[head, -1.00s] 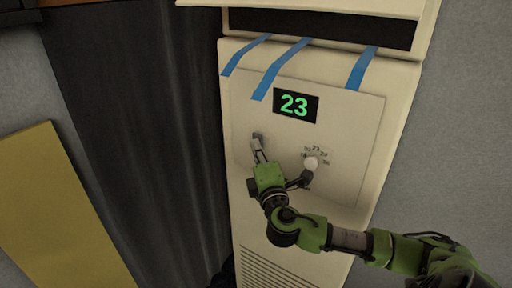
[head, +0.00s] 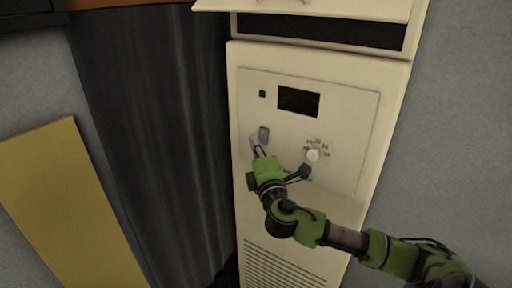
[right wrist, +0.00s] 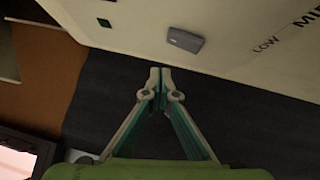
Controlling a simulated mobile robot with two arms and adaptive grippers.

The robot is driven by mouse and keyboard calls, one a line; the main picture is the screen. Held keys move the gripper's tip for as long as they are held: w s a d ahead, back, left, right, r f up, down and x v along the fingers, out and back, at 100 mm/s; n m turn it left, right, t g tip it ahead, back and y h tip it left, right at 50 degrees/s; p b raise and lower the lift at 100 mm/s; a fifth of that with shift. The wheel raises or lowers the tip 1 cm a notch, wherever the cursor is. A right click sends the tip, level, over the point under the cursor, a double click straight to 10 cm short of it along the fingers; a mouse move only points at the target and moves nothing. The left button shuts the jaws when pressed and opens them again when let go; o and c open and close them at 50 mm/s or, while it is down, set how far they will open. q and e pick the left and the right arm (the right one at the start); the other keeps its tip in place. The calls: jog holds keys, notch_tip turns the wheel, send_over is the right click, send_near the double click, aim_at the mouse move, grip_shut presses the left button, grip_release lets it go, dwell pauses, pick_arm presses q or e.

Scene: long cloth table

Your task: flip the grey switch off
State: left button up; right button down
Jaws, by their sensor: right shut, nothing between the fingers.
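The grey switch (head: 264,133) sits on the cream front panel of a tall unit, left of a round white knob (head: 313,155). It also shows in the right wrist view (right wrist: 185,40), as a small grey block. My right gripper (head: 256,146) is shut and empty. Its fingertips are just below the switch in the head view. In the right wrist view the closed fingertips (right wrist: 160,76) appear apart from the switch. The display (head: 298,102) above is dark. My left gripper is not in view.
The tall cream unit (head: 345,210) has vent slots at its lower front and an open dark slot with a flap on top. A dark curtain (head: 150,150) hangs to its left, with a yellow board (head: 65,200) beyond. Grey wall lies to the right.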

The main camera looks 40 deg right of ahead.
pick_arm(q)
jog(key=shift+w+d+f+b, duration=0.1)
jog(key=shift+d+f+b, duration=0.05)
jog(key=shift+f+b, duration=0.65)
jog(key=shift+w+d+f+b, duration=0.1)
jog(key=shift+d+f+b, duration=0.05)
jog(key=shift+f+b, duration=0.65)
pick_arm(e)
jog(key=r+v, duration=0.1)
jog(key=v, duration=0.8)
jog(key=shift+s+d+r, duration=0.15)
jog(key=shift+d+r, duration=0.05)
jog(key=shift+r, duration=0.25)
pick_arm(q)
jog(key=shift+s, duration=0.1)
